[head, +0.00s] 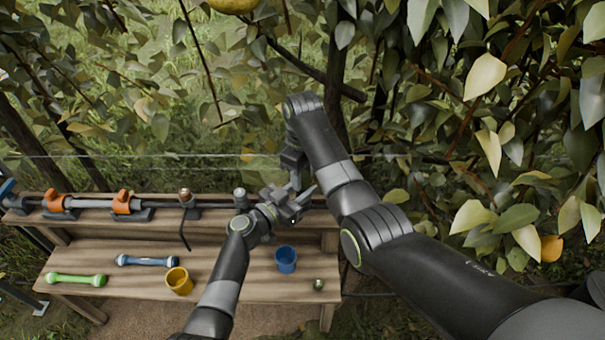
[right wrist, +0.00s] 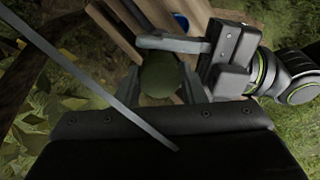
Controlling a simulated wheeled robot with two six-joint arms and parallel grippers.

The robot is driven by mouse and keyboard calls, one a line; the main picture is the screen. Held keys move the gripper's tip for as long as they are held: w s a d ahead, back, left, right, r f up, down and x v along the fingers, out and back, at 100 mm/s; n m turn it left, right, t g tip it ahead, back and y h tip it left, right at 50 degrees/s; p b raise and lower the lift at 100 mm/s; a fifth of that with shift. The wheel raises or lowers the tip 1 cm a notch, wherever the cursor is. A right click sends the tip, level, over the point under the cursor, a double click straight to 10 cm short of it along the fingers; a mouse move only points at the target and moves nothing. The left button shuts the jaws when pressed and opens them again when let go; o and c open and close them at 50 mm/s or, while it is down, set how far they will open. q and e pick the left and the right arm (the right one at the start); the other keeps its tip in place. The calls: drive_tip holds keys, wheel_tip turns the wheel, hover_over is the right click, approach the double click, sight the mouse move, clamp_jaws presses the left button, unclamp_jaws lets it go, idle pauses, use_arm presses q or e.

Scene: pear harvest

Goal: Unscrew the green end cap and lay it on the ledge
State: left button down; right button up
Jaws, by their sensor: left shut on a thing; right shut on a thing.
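The green end cap (right wrist: 160,80) shows as a dull green round face between the fingers of my right gripper (right wrist: 165,88). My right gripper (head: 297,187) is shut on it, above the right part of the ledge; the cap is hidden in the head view. My left gripper (head: 288,206) is shut close beside it, at the dark pipe (head: 220,202) along the ledge. The grip itself is hidden, so what lies between its fingers is hard to see. A finger of my left gripper (right wrist: 172,44) crosses close to the cap in the wrist view. The ledge (head: 165,216) is wooden.
Two orange clamps (head: 57,202) (head: 124,203) and a brass-topped fitting (head: 186,198) stand on the ledge. Below are a green bar (head: 76,280), blue bar (head: 146,261), yellow cup (head: 179,281), blue cup (head: 286,260) and small round object (head: 318,285). Branches crowd the right.

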drive_tip(key=n, duration=1.1)
drive_tip(key=shift+r, duration=0.1)
drive_tip(key=n, duration=0.4)
drive_tip(key=shift+n, duration=0.3)
drive_tip(key=shift+w+d+r, duration=0.1)
drive_tip(key=shift+r, duration=0.05)
drive_tip(key=shift+r, duration=0.95)
